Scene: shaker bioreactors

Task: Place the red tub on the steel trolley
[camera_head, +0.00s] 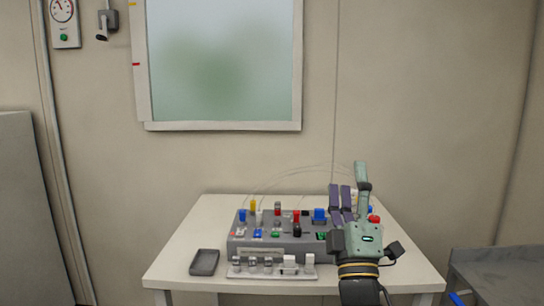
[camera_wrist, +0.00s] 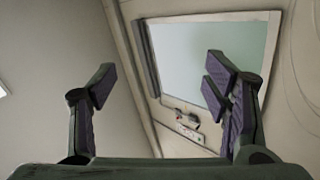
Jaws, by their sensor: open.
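My gripper (camera_head: 350,182) is raised over the right part of the white table, with its fingers pointing up. In the wrist view the fingers of my gripper (camera_wrist: 160,78) are spread wide with nothing between them. A small red item (camera_head: 374,219) shows just right of my gripper, partly hidden by it; I cannot tell whether it is the red tub. No other clear red tub shows. A grey metal surface (camera_head: 500,272), which looks like the steel trolley, stands at the lower right, cut off by the frame edge.
A grey device (camera_head: 240,250) with several coloured caps stands on the white table (camera_head: 172,262). A white rack (camera_head: 270,272) is in front of it, and a dark tray (camera_head: 204,262) at its left. Thin tubes arch behind. A grey cabinet (camera_head: 30,210) stands left.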

